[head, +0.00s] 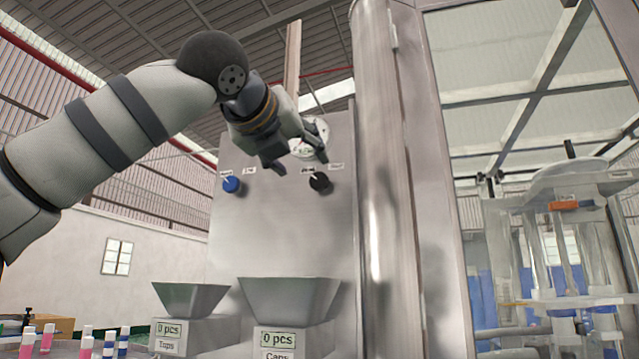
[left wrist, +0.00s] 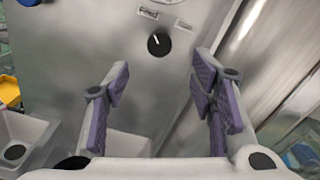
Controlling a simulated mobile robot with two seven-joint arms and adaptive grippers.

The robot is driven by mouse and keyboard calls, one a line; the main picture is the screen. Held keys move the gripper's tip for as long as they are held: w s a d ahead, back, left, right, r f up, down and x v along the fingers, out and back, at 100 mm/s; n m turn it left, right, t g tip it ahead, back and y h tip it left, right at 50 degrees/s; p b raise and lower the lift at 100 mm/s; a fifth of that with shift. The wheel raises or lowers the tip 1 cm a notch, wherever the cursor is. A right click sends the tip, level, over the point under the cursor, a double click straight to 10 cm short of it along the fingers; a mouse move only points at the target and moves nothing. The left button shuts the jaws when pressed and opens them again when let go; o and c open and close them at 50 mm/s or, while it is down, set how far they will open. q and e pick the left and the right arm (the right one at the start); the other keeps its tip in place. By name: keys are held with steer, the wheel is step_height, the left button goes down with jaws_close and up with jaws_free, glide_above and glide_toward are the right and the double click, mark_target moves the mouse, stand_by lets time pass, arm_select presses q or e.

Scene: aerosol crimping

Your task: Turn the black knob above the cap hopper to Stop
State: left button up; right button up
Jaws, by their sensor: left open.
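The black knob (head: 320,182) is on the upright metal panel above the cap hopper (head: 290,297), which has a "Caps" sign under it. In the left wrist view the knob (left wrist: 159,44) shows a white pointer mark aimed up and left. My left gripper (head: 296,160) is open and empty, near the panel and just above the knob in the head view. In the left wrist view its fingers (left wrist: 160,78) are spread, with the knob beyond the gap between them. My right gripper is not in view.
A blue knob (head: 231,184) is on the same panel to the left, above the tops hopper (head: 190,298). A round dial (head: 316,136) is behind the gripper. A steel column (head: 385,200) stands right of the panel. Pink and blue cylinders (head: 85,343) stand at lower left.

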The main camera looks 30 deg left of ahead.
mark_target(318, 182)
arm_select(q)
steer(key=x, duration=1)
steer(key=shift+f, duration=0.2)
steer(key=c, duration=1.1)
